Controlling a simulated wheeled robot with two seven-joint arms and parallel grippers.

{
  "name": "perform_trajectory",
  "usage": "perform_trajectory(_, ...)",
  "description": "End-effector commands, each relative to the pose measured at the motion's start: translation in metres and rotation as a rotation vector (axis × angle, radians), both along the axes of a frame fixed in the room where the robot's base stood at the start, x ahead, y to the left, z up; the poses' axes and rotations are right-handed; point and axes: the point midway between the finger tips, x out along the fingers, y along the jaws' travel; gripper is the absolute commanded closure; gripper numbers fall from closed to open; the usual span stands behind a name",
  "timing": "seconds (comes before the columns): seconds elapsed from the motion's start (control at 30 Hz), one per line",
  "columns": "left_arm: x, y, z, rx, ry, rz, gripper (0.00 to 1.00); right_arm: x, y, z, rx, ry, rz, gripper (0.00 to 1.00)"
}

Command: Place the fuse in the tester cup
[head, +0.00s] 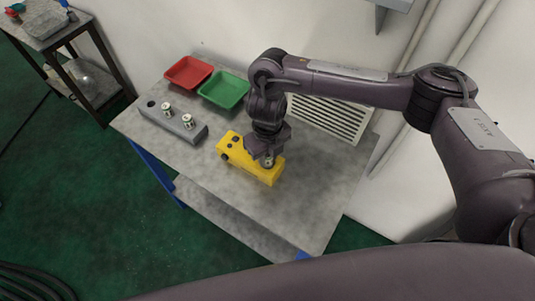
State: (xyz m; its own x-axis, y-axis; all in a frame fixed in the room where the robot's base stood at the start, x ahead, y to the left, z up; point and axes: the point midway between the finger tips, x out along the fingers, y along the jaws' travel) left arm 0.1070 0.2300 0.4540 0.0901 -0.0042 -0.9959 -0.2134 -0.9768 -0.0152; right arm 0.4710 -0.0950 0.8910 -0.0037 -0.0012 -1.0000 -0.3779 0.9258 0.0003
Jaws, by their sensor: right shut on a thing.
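The yellow tester (233,151) sits on the grey table, with dark round features on its left part. My right gripper (268,157) points down over the right end of the tester. It is shut on a small silver fuse (268,162), mostly hidden by the fingers. I cannot tell whether the fuse is inside the cup or just above it; the cup itself is hidden. A grey holder (195,134) to the left holds two more silver fuses, one near its middle (166,108) and one towards its right end (187,120). My left gripper is out of view.
A red tray (188,73) and a green tray (224,90) stand at the table's back edge. A white vent grille (330,118) is on the wall behind. The table's front right part (310,215) is clear. A dark shelf (90,75) stands far left.

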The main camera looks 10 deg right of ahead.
Motion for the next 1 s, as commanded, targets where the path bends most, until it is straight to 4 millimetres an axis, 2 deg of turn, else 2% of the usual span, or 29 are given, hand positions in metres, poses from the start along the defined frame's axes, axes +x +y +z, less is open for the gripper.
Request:
perform_trajectory(0.33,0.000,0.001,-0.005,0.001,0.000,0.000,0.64,0.000,0.000,-0.004,0.000,-0.001,0.000,0.98)
perform_trajectory(0.37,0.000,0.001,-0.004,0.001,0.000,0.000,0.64,0.000,0.000,-0.003,0.000,-0.001,0.000,0.73)
perform_trajectory(0.5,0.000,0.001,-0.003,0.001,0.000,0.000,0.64,0.000,0.000,-0.003,0.000,-0.001,-0.001,0.55)
perform_trajectory(0.83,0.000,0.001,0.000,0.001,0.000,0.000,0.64,0.001,0.000,0.000,0.000,-0.001,-0.001,0.54)
perform_trajectory(1.0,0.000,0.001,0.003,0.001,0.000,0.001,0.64,0.003,0.000,0.019,0.000,-0.008,0.001,0.54)
